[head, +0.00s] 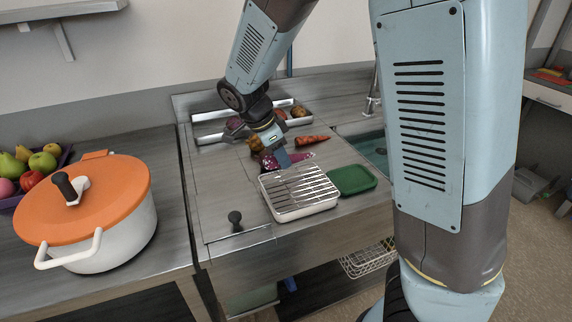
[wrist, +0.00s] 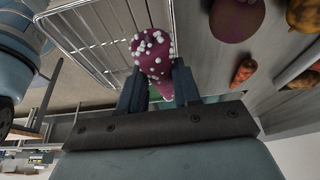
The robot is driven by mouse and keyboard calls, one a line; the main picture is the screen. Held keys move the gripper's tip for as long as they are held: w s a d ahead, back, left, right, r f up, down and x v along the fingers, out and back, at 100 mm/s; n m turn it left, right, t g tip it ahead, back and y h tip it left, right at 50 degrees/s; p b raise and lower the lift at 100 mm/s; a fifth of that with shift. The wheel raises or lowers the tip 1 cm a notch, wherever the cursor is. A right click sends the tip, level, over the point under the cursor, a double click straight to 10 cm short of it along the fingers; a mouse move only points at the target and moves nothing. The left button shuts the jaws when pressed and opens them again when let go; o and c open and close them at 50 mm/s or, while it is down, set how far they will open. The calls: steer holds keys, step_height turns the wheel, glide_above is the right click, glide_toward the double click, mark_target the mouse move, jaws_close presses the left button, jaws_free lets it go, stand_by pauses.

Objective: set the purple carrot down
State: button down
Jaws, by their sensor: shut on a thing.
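The purple carrot (wrist: 152,52) lies between the two fingers of my gripper (wrist: 160,84) in the wrist view, with white dots over its purple skin. My gripper (head: 284,157) is shut on it. In the head view the carrot (head: 301,156) shows as a purple piece on each side of the fingers, just behind the wire rack; its middle is hidden by them. I cannot tell whether it touches the worktop.
A wire rack on a white tray (head: 299,190) stands just in front of my gripper, with a green tray (head: 352,179) to its right. An orange carrot (head: 312,140) lies behind. A white pot with orange lid (head: 95,205) stands left. The worktop left of the rack is mostly clear.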

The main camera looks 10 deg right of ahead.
steer(key=shift+f, duration=1.6)
steer(key=c, duration=0.8)
jaws_free()
steer(key=shift+r, duration=0.1)
steer(key=v, duration=1.2)
steer(key=shift+d, duration=0.1)
steer(key=s+d+r+n+y, duration=0.2)
steer(key=s+d+r+n, duration=0.1)
steer(key=d, duration=0.4)
steer(key=s+d+r+n+y, duration=0.2)
steer(key=s+d+r+n, duration=0.15)
steer(key=d, duration=0.35)
steer(key=s+d+n+t, duration=0.1)
steer(key=s+d+n, duration=0.1)
steer(key=s, duration=0.1)
steer(key=s+d+r+n+t, duration=0.1)
steer(key=s+d+n+t, duration=0.1)
steer(key=s+d+n, duration=0.1)
steer(key=s+d+r+n+t, duration=0.1)
steer(key=s+d+n, duration=0.2)
steer(key=s, duration=0.1)
steer(key=shift+s+d, duration=0.25)
steer(key=shift+s, duration=0.15)
